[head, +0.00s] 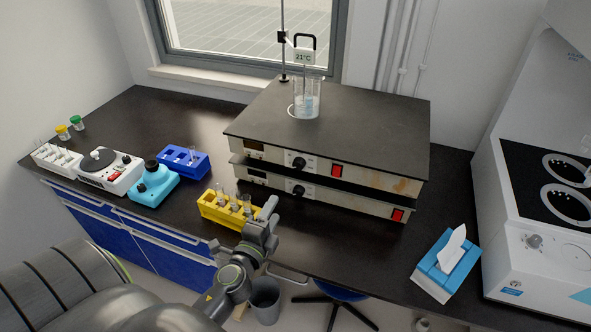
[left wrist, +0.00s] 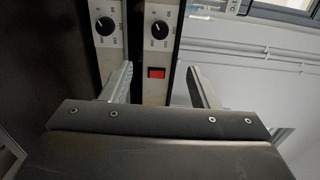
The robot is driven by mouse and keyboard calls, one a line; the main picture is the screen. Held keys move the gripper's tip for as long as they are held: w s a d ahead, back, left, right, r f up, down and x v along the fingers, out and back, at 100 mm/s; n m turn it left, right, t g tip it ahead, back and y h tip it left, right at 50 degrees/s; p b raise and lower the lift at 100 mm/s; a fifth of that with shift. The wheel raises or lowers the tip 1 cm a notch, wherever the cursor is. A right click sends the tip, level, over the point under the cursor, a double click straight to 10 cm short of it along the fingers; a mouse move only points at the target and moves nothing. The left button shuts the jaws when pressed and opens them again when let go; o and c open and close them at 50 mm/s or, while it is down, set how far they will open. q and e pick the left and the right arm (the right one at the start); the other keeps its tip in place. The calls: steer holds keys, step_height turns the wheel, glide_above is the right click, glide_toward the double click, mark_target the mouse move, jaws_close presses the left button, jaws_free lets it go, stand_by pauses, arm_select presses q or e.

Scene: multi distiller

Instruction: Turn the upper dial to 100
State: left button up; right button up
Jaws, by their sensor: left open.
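Two flat hotplate units are stacked on the bench. The upper unit (head: 340,130) has a black upper dial (head: 298,162) and a red switch (head: 337,171) on its front. The lower unit has its own black dial (head: 298,191). My left gripper (head: 269,206) is in front of the units, low and left of the dials, apart from them. In the left wrist view the picture is turned sideways. The upper dial (left wrist: 159,29) lies beyond the open, empty fingers (left wrist: 161,84), with the lower dial (left wrist: 105,26) to its left. The dial's exact setting is too small to read.
A yellow tube rack (head: 223,212) stands close beside my left gripper. A blue rack (head: 184,163) and blue device (head: 153,184) are further left. A beaker (head: 306,101) stands on the upper unit. A tissue box (head: 446,266) is at the right.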

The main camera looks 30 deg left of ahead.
mark_target(297, 167)
arm_select(q)
steer(key=p+x, duration=0.1)
steer(key=x, duration=1.6)
steer(key=shift+a, duration=0.1)
steer(key=shift+c, duration=0.3)
steer(key=c, duration=0.9)
steer(key=shift+f, duration=0.1)
